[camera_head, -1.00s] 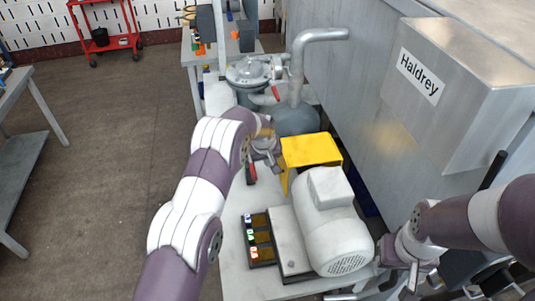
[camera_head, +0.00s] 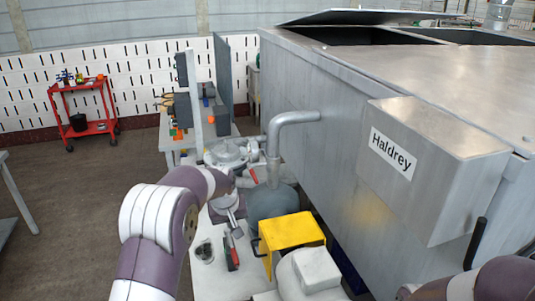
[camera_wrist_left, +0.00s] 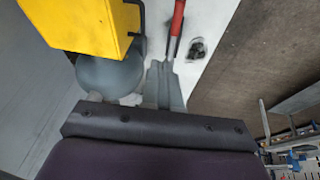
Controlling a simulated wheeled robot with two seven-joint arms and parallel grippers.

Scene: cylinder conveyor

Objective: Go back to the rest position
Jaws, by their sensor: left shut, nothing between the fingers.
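My left arm reaches in from the lower left of the head view. Its gripper (camera_head: 236,226) is shut and empty above the white bench, left of the yellow box. In the left wrist view the grey gripper (camera_wrist_left: 163,84) points toward a red-handled tool (camera_wrist_left: 176,22) on the bench. That tool also shows in the head view (camera_head: 232,257), just below the gripper; I cannot tell how close they are. At the lower right only part of my right arm shows, and its gripper is out of the frame.
The yellow box (camera_head: 290,235) and a grey rounded tank (camera_head: 270,203) stand close to the right of the left gripper. A large metal cabinet labelled Haldrey (camera_head: 340,175) fills the right. A red cart (camera_head: 86,125) stands far left. Floor (camera_head: 85,200) left of the bench is open.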

